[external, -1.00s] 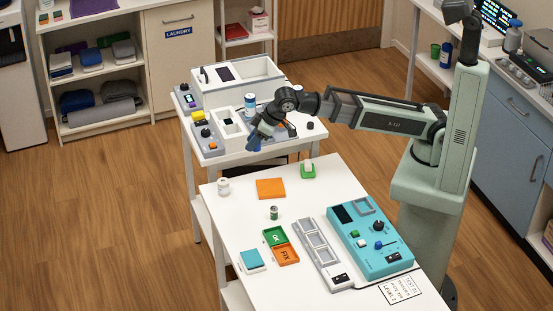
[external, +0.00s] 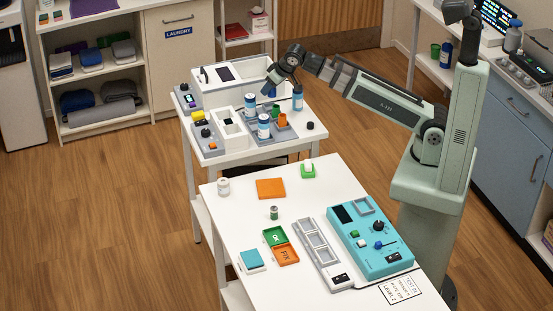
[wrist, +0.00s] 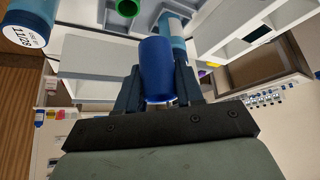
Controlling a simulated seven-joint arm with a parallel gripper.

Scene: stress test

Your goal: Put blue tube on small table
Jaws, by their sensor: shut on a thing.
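My gripper (external: 270,84) is shut on the blue tube (wrist: 157,70), which stands between its two fingers in the wrist view. In the external view the blue tube (external: 272,92) is small and partly hidden by the fingers, above the rear white table (external: 238,158). The front white table (external: 225,205) is clear of the gripper. I cannot tell from the views which table is called small.
White bottles with blue bands (external: 264,126) and a blue bottle (external: 297,100) stand close to the gripper. White bins (external: 262,70) fill the rear table's back.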

